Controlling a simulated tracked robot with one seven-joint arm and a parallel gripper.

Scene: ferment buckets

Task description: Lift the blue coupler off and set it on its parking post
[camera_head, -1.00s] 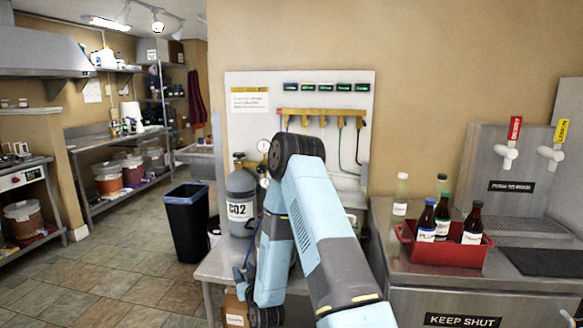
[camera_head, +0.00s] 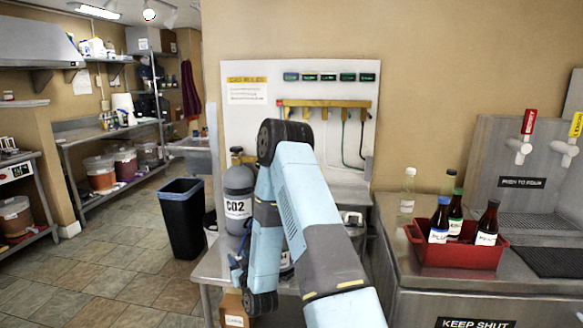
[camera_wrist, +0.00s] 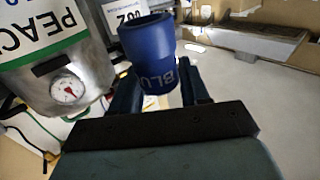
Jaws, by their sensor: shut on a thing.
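The blue coupler (camera_wrist: 150,55), a blue cylinder with white lettering, is between my gripper's fingers (camera_wrist: 160,92) in the wrist view. My gripper is shut on it. The coupler's far end points away from my wrist, and I cannot tell whether it touches anything there. A metal vessel (camera_wrist: 85,88) with a green-striped PEACH label and a round gauge (camera_wrist: 67,90) is close on its left. In the head view my arm hides the gripper and the coupler. I cannot make out the parking post.
A CO2 cylinder (camera_head: 238,190) stands on the bench left of my arm. A white wall panel (camera_head: 240,120) with a yellow manifold (camera_head: 325,103) and hoses is behind. A red crate (camera_head: 450,255) of bottles sits right. A dark bin (camera_head: 183,222) stands on the floor left.

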